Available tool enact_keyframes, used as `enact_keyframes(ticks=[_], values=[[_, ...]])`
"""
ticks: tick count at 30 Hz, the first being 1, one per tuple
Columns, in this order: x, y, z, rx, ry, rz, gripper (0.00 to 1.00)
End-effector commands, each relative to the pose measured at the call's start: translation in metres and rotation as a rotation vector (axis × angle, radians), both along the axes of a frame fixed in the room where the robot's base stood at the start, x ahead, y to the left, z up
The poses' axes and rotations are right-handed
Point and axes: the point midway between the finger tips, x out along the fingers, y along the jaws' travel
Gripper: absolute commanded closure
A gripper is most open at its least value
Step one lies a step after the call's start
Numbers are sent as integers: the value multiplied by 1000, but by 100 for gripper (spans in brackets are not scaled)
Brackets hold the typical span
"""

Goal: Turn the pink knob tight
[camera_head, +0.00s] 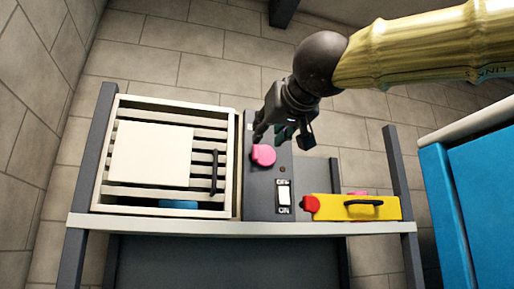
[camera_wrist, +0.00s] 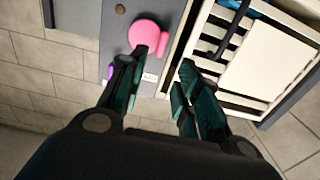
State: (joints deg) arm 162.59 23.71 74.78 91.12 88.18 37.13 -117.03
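The pink knob (camera_head: 264,155) sits on the upper part of a dark grey panel (camera_head: 262,205) in the head view. It also shows in the wrist view (camera_wrist: 147,35), round with a small tab on one side. My gripper (camera_head: 283,134) is just above and to the right of the knob in the head view. In the wrist view my gripper (camera_wrist: 158,75) has its two dark green fingers apart with nothing between them. The knob lies beyond the left fingertip, and I see no clear contact with it.
A slatted cream box (camera_head: 209,205) with a black handle stands left of the panel. A switch (camera_head: 284,195) marked ON is below the knob. A yellow box (camera_head: 345,208) with a black handle lies right on the shelf (camera_head: 240,228). A blue cabinet (camera_head: 480,190) is far right.

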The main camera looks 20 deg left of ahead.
Motion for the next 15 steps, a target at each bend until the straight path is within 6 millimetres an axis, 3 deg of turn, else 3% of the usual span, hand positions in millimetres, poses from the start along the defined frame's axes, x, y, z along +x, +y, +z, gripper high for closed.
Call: enact_keyframes(ticks=[15], values=[[66,45,1,0,1,1,67]])
